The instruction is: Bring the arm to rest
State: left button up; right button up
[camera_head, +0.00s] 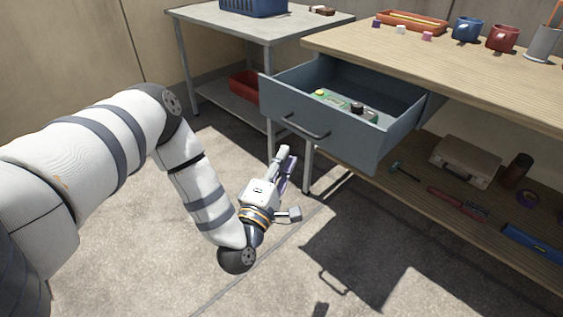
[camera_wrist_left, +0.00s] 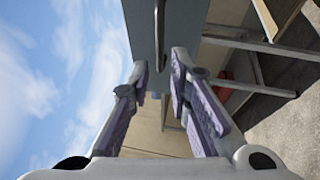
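My left gripper (camera_head: 286,163) is in front of and below the grey-blue drawer (camera_head: 318,112), with clear floor beneath it. In the left wrist view its two purple-padded fingers (camera_wrist_left: 161,75) stand apart with nothing between them. The drawer is pulled out from under the wooden workbench. Its dark bar handle (camera_head: 305,128) appears clear of the fingers; the handle (camera_wrist_left: 160,40) also shows beyond the fingertips in the left wrist view. A green board (camera_head: 345,105) with a yellow part and a black knob lies inside the drawer. My right gripper is not in view.
The wooden workbench (camera_head: 450,75) holds a red tray (camera_head: 412,22), a blue mug (camera_head: 467,29) and a red mug (camera_head: 502,38). Its lower shelf carries a case (camera_head: 465,160) and tools. A grey table (camera_head: 285,27) stands behind left. The concrete floor (camera_head: 180,270) is clear.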

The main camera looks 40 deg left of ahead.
pick_arm(q)
jog(key=shift+s+d+f, duration=0.15)
jog(key=shift+s+d, duration=0.05)
jog(key=shift+s, duration=0.5)
